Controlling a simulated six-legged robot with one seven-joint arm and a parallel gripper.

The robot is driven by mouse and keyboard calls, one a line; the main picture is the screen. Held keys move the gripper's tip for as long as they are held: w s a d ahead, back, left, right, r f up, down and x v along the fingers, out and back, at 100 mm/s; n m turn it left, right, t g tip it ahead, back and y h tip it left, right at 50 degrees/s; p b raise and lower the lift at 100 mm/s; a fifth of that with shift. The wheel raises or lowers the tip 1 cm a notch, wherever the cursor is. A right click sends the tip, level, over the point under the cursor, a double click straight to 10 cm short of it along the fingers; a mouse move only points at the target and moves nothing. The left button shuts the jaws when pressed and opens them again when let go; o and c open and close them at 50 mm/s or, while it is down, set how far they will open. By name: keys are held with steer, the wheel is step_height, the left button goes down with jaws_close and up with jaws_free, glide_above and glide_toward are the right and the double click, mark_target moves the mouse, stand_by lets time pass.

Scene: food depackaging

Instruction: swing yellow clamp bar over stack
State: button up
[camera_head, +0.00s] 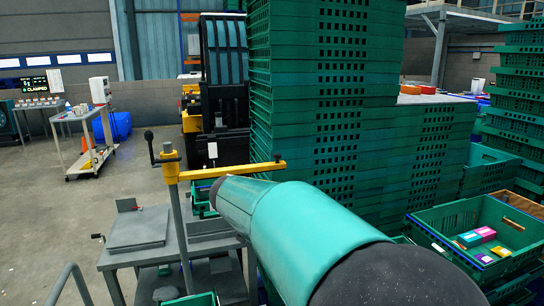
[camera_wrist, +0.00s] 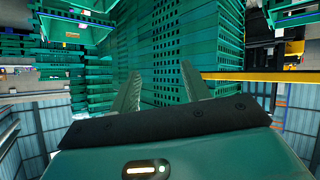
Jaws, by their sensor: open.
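The yellow clamp bar (camera_head: 232,172) reaches out level from an upright grey post (camera_head: 180,230) with a black handle (camera_head: 150,146). Its free end lies in front of the tall stack of green crates (camera_head: 325,90) in the head view. In the wrist view the bar (camera_wrist: 255,76) runs in from the right edge to beside the right finger. My gripper (camera_wrist: 161,64) is open, with green crates showing between its fingers. I cannot tell whether a finger touches the bar. In the head view my arm hides the gripper.
A grey work table (camera_head: 140,228) stands below the bar. A green crate (camera_head: 420,225) with small coloured boxes is at the right. The floor at left is clear.

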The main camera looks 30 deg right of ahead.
steer(key=w+d+h, duration=0.1)
steer(key=w+d, duration=0.2)
steer(key=w, duration=0.1)
steer(key=m+t+h, duration=0.2)
steer(key=t+h, duration=0.2)
glide_toward(276, 156)
steer(key=x, duration=1.1)
steer(key=shift+w, duration=0.2)
jaws_close()
